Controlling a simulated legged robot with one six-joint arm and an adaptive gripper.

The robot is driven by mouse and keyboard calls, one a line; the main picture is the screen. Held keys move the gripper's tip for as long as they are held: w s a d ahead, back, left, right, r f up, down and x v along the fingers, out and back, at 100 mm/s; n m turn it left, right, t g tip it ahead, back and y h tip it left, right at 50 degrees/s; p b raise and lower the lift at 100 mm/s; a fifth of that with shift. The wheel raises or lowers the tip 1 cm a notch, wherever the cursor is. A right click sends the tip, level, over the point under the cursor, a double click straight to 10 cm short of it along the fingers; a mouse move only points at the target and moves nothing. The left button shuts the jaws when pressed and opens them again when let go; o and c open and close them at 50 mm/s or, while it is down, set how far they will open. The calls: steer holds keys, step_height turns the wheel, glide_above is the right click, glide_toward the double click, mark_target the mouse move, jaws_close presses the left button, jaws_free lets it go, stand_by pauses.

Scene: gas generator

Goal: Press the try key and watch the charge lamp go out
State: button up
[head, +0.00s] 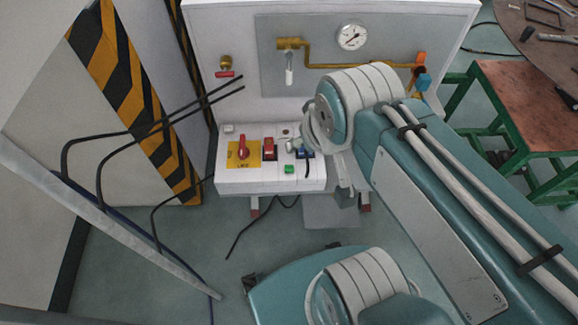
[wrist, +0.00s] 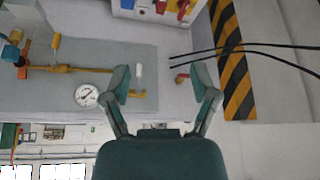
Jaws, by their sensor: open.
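A white control box (head: 240,185) sticks out low on the generator cabinet. Its top carries a red rotary knob (head: 242,148) on a yellow plate, a red rocker switch (head: 269,148), a small green button (head: 289,169) and a blue part (head: 306,153). I cannot tell which of these is the try key or the charge lamp, or whether any is lit. My gripper (wrist: 160,84) is open and empty in the wrist view. The control box is cut off at that view's top edge, beyond the fingertips. In the head view my arm hides most of the gripper, near the box's right end.
Black cables (head: 150,128) cross left of the box, before a striped post (head: 125,75). A green-framed bench (head: 520,110) stands at right.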

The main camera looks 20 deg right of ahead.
jaws_close()
stand_by(1.1)
